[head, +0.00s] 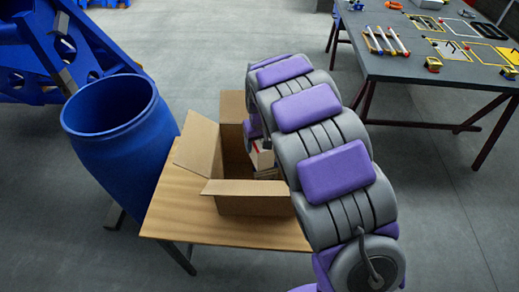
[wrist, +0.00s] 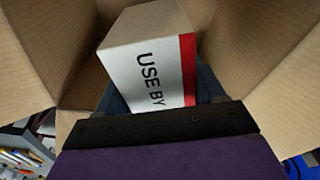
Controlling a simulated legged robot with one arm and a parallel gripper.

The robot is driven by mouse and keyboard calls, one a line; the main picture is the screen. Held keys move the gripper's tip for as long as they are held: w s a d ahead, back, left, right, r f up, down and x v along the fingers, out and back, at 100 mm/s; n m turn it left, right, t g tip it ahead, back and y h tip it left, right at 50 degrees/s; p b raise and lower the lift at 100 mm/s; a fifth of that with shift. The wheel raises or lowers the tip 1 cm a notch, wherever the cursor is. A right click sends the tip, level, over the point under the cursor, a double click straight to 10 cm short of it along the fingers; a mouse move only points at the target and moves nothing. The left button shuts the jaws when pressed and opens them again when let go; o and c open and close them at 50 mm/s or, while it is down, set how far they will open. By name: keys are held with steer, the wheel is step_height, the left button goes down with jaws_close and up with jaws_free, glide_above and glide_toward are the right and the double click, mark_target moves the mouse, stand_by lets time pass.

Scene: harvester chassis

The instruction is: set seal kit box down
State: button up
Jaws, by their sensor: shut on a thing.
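The seal kit box (wrist: 148,66) is white with a red stripe and the words "USE BY" on the side facing the wrist camera. My gripper (wrist: 160,98) is shut on it, with dark finger edges showing on both sides. In the head view the seal kit box (head: 262,157) shows as a small pale piece within the opening of a cardboard box (head: 250,205), partly hidden by my arm. The cardboard box is open with its flaps spread. Its walls surround the held box in the wrist view. I cannot tell whether the held box touches the bottom.
The cardboard box stands on a small wooden table (head: 180,215). A blue barrel (head: 115,130) stands close to its left. A blue metal frame (head: 50,50) is at the far left. A grey workbench (head: 400,65) with tools is at the right. The floor between is clear.

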steer(key=shift+f, duration=1.25)
steer(key=shift+f, duration=0.4)
steer(key=shift+f, duration=0.15)
steer(key=o, duration=1.3)
